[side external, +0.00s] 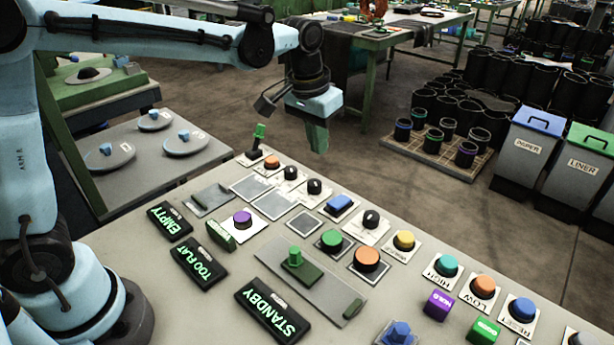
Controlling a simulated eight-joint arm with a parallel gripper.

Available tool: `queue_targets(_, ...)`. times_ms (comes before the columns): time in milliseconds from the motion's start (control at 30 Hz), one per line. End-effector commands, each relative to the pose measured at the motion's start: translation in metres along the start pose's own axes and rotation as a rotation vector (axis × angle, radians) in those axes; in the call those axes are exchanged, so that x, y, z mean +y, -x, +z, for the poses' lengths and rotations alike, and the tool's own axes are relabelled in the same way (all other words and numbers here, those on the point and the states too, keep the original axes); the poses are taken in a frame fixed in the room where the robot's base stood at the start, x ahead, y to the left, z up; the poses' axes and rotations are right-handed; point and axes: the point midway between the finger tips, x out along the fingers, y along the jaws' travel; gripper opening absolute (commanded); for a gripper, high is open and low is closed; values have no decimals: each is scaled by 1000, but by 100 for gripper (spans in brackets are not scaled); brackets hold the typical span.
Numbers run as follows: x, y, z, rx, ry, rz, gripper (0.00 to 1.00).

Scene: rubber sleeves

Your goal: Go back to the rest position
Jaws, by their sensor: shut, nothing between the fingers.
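My gripper (318,138) is shut and empty. It points down above the far edge of the control panel (225,310), clear of the buttons and touching nothing. My light blue arm reaches in from the left along the top of the side external view. A green-topped lever (259,133) stands on the panel to the left of and near my gripper. The rest position itself is not marked in the view.
The panel carries knobs, coloured buttons such as an orange one (367,259), and signs including STANDBY (271,311). Bins (527,146) and black rubber sleeves (466,154) stand on the floor at right. A green table (375,42) is behind. Open floor lies beyond the panel.

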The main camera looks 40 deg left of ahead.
Motion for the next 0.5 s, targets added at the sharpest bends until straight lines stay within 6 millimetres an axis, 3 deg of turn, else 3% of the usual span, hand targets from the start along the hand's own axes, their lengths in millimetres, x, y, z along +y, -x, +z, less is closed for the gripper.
queue_targets(200,-19,26,42,118,1,4,0)
queue_targets(500,-39,35,102,279,0,-2,0)
